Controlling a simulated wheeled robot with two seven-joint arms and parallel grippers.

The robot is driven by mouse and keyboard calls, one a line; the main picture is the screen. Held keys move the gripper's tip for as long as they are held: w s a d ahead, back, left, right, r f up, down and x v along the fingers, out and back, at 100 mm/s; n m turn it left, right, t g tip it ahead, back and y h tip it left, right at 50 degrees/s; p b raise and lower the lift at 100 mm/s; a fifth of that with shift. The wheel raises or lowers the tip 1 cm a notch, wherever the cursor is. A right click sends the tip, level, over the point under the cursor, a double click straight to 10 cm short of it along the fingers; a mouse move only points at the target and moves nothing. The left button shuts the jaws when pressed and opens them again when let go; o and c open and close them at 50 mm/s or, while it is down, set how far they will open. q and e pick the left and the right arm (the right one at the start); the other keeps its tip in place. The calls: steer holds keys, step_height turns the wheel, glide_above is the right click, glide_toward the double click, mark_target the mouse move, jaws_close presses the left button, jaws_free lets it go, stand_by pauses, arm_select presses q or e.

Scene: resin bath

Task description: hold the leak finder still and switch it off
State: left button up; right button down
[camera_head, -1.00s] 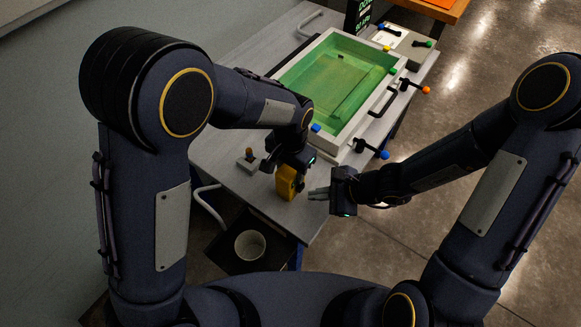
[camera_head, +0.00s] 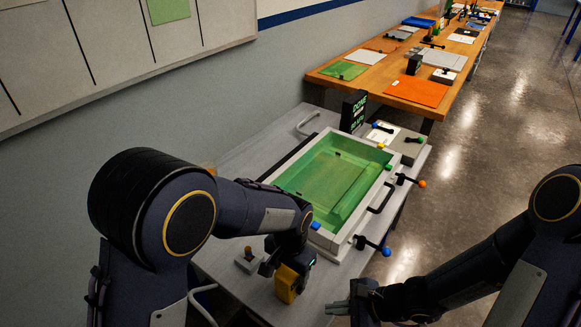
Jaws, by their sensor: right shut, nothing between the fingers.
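The yellow block-shaped device (camera_head: 285,286), which I take to be the leak finder, stands on the near end of the grey bench (camera_head: 230,272). My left gripper (camera_head: 284,270) comes down over its top and appears closed on it, with dark fingers at its sides. The switch on it cannot be made out. My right gripper (camera_head: 338,307) is shut and empty, to the right of the yellow device and apart from it, with its fingers pointing left.
A white-rimmed bath (camera_head: 347,236) with green content fills the middle of the bench, with coloured-handled valves along its right side. A dark display (camera_head: 353,112) stands behind. An orange-topped workbench (camera_head: 392,78) lies beyond.

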arm_select(q)
steer(key=shift+o, duration=0.8)
step_height(320, 180, up, 12)
steer(key=s+a+r+n+h, duration=0.2)
steer(key=s+a+r+h, duration=0.15)
steer(key=a, duration=0.55)
arm_select(e)
step_height(320, 180, up, 15)
steer(key=s+d+n, duration=0.2)
steer(key=s+n, duration=0.1)
steer(key=n, duration=0.7)
arm_select(q)
steer(key=s+a+n+t, duration=0.5)
steer(key=s+a+n, duration=0.2)
steer(key=s+a, duration=0.4)
steer(key=s, duration=0.3)
steer(key=shift+s+a+t, duration=0.2)
steer(key=shift+s+t, duration=0.05)
steer(key=shift+t, duration=0.05)
arm_select(e)
steer(key=s+d+r+n+t+h, duration=0.2)
steer(key=s+d+r+n+h, duration=0.2)
steer(key=s+d+n+h, duration=0.1)
steer(key=s+d+n, duration=0.1)
steer(key=s+d, duration=0.1)
steer(key=d, duration=0.1)
steer(key=shift+s+r+t, duration=0.2)
steer(key=shift+r+t, duration=0.1)
steer(key=shift+r, duration=0.05)
steer(key=shift+d, duration=0.1)
